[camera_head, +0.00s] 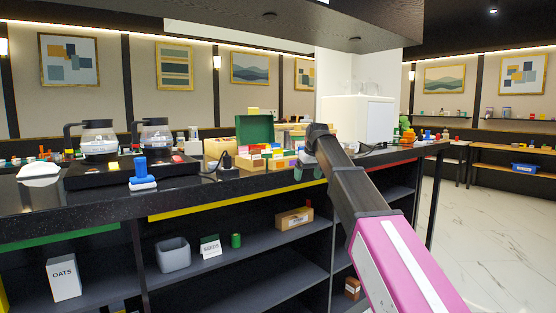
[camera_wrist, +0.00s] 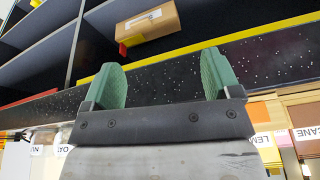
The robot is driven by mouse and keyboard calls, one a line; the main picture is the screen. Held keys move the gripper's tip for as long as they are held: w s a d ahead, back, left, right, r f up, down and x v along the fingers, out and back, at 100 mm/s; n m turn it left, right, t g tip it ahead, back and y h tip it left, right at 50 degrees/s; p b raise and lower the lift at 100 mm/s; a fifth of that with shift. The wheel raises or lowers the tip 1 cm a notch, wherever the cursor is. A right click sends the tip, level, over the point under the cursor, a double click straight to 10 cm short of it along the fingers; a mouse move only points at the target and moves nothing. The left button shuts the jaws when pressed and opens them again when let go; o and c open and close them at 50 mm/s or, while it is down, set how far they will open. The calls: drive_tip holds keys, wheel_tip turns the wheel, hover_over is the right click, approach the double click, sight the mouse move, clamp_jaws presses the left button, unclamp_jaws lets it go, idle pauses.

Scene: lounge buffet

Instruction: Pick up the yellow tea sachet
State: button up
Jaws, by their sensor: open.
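My gripper (camera_wrist: 160,78) is open in the wrist view, its two green fingers wide apart with nothing between them. In the head view my gripper (camera_head: 308,173) is at the counter's front edge, just right of a wooden tea box (camera_head: 250,167) with several coloured sachets. Small yellow patches show among those sachets, but I cannot tell which is the yellow tea sachet.
Coffee pots (camera_head: 98,140) and a blue-and-white item (camera_head: 141,172) stand to the left. A white appliance (camera_head: 372,119) is at the right. Open shelves below hold a cardboard box (camera_head: 294,218), which also shows in the wrist view (camera_wrist: 148,22).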

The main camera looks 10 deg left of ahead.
drive_tip(key=n, duration=0.2)
approach(278, 150)
drive_tip(key=d, duration=0.1)
drive_tip(key=shift+y, duration=0.4)
drive_tip(key=x, duration=1)
drive_tip(key=shift+w+a, duration=0.1)
drive_tip(key=shift+a, duration=0.1)
drive_tip(key=c, duration=0.9)
